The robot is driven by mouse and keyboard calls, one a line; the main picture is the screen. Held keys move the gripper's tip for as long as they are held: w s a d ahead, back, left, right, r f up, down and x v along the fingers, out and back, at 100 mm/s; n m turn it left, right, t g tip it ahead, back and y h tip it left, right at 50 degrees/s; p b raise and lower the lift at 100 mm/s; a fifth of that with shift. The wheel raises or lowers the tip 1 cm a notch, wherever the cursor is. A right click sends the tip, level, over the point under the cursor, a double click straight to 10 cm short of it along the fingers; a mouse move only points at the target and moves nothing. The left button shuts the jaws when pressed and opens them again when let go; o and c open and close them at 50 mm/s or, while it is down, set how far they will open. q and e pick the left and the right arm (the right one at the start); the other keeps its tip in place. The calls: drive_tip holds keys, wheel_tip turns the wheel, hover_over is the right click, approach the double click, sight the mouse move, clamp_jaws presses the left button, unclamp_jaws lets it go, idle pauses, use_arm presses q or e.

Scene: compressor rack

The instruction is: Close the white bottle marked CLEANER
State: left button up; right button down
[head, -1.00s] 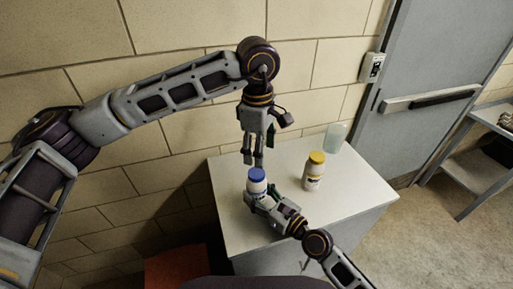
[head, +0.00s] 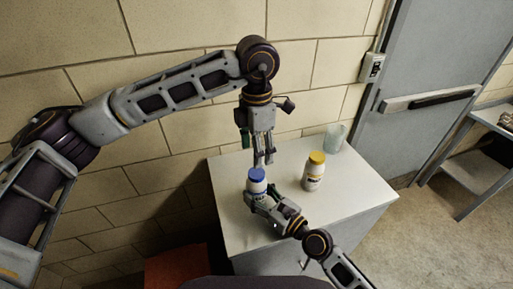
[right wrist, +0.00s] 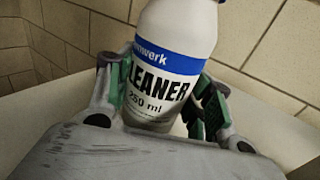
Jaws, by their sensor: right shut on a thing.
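The white CLEANER bottle (head: 256,187) stands upright near the left edge of the white-topped cabinet. A blue cap (head: 256,174) sits on its top; I cannot tell how tightly. My right gripper (head: 258,198) is shut around the bottle's lower body. The right wrist view shows the bottle's blue band and label (right wrist: 160,75) between the fingers; its top is cut off there. My left gripper (head: 264,162) points down just above and slightly behind the cap. Its two fingers look apart with nothing between them.
A white bottle with a yellow cap (head: 314,172) stands to the right on the cabinet top (head: 345,195). A clear glass (head: 335,137) stands behind it. A block wall is close behind, and a grey door (head: 430,95) is at the right.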

sight(256, 172)
use_arm(q)
drive_tip(key=shift+n, duration=1.6)
drive_tip(key=shift+f, duration=0.1)
drive_tip(key=shift+f, duration=3.95)
drive_tip(key=c, duration=1.1)
drive_tip(key=o, duration=1.2)
drive_tip(key=shift+o, duration=0.2)
drive_tip(key=shift+r, duration=0.1)
wheel_tip(256, 172, up, 12)
